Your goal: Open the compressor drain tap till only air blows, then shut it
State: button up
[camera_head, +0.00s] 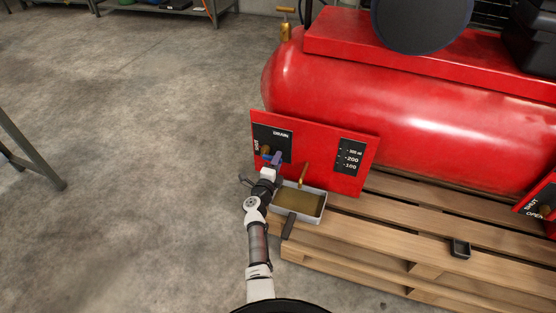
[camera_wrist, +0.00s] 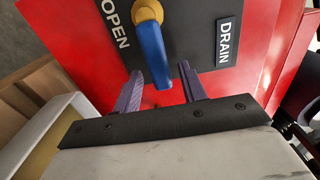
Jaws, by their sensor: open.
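The drain tap is on a red plate (camera_head: 318,180) below the red compressor tank (camera_head: 400,105). In the wrist view its brass body (camera_wrist: 147,12) carries a blue lever (camera_wrist: 155,55) that points down the picture, between the OPEN (camera_wrist: 114,24) and DRAIN (camera_wrist: 226,42) labels. My gripper (camera_head: 274,158) is at the tap, and in the wrist view my gripper (camera_wrist: 160,70) is open. Its two purple fingers stand on either side of the lever's end, with a gap showing on both sides. A brass spout (camera_head: 303,174) sits above a grey tray (camera_head: 323,208) holding brownish liquid.
A black scale (camera_head: 350,157) marked in ml is on the plate's right. The compressor stands on a wooden pallet (camera_head: 400,235). A second red plate (camera_head: 540,205) with a brass tap is at the far right. Open concrete floor (camera_head: 130,130) lies to the left.

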jog(key=p+v, duration=0.6)
jog(key=v, duration=0.6)
jog(key=shift+s, duration=0.35)
jog(key=shift+a+r, duration=0.1)
